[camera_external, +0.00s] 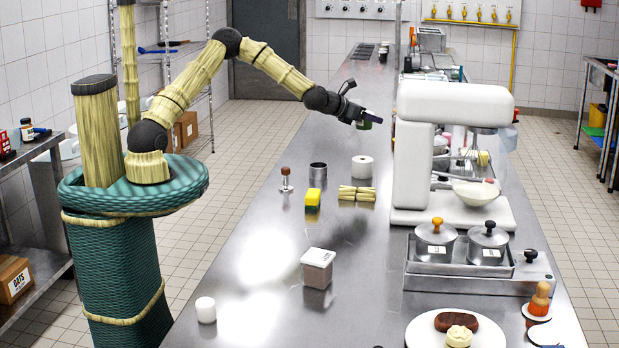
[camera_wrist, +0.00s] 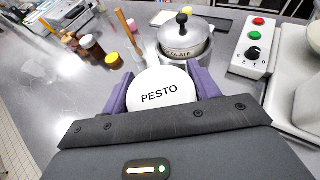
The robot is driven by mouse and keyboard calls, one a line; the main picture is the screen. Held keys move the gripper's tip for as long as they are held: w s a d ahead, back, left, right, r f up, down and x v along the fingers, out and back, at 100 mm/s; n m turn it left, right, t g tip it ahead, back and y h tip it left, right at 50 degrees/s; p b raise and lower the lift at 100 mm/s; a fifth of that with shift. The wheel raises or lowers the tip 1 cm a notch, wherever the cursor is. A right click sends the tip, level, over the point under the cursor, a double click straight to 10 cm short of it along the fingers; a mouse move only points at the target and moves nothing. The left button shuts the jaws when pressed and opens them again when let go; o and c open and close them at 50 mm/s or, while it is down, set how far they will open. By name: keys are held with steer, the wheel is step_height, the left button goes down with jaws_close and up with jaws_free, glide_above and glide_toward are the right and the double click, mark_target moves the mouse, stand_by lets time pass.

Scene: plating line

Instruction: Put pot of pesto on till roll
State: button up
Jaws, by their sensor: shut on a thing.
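My gripper (camera_external: 368,119) is shut on the pot of pesto (camera_wrist: 160,92), whose white lid reads PESTO between the purple fingers in the wrist view. In the external view the pot shows as a small dark green shape (camera_external: 363,125) under the fingers, held up above the counter. The till roll (camera_external: 362,167) is a white upright roll on the steel counter, below the held pot and apart from it. I cannot make out the till roll in the wrist view.
A white stand mixer (camera_external: 455,105) stands close on the right. A lidded tub (camera_external: 317,268) stands nearer the front. Bare counter lies between them.

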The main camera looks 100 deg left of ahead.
steer(key=p, duration=0.1)
glide_above(367, 158)
steer(key=shift+d+f, duration=0.15)
steer(key=shift+f, duration=3)
steer(key=shift+f+p, duration=0.5)
steer(key=shift+f, duration=1.35)
steer(key=shift+f, duration=0.1)
steer(key=shift+f, duration=0.1)
steer(key=o, duration=1)
